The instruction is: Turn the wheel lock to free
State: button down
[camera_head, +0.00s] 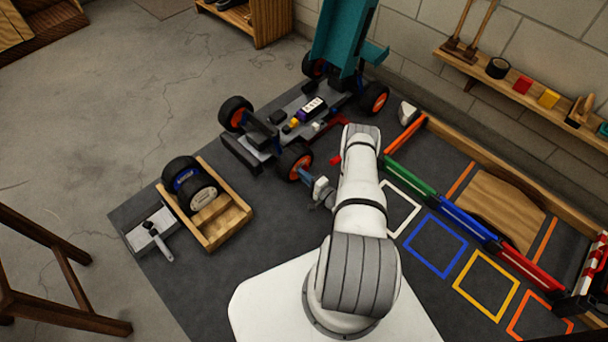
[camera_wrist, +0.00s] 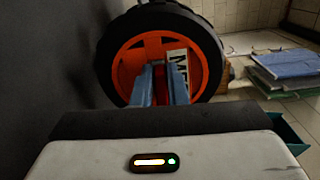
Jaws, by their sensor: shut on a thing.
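The RC car (camera_head: 262,136) stands on the dark mat with its wheels on. Its near wheel (camera_head: 295,163) has a black tyre and an orange rim. The rim (camera_wrist: 127,68) fills the upper middle of the wrist view. My gripper (camera_head: 306,177) is at this wheel's outer face, and its blue fingers (camera_wrist: 163,75) reach to the hub. They are shut on a narrow red piece (camera_wrist: 160,82) at the hub, which looks like the wheel lock. The fingers hide most of it, so its turn angle cannot be told. A white label (camera_wrist: 178,60) with dark letters shows behind the right finger.
The teal body shell (camera_head: 340,35) stands raised at the car's far end. Coloured square outlines (camera_head: 436,246) and a wooden-edged rack lie right of my arm. A small red piece (camera_head: 335,160) lies near the wheel.

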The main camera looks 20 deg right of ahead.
jog(key=shift+f+n, duration=0.1)
jog(key=shift+n, duration=0.5)
jog(key=c, duration=1.4)
grip_release()
jog(key=shift+c, duration=0.2)
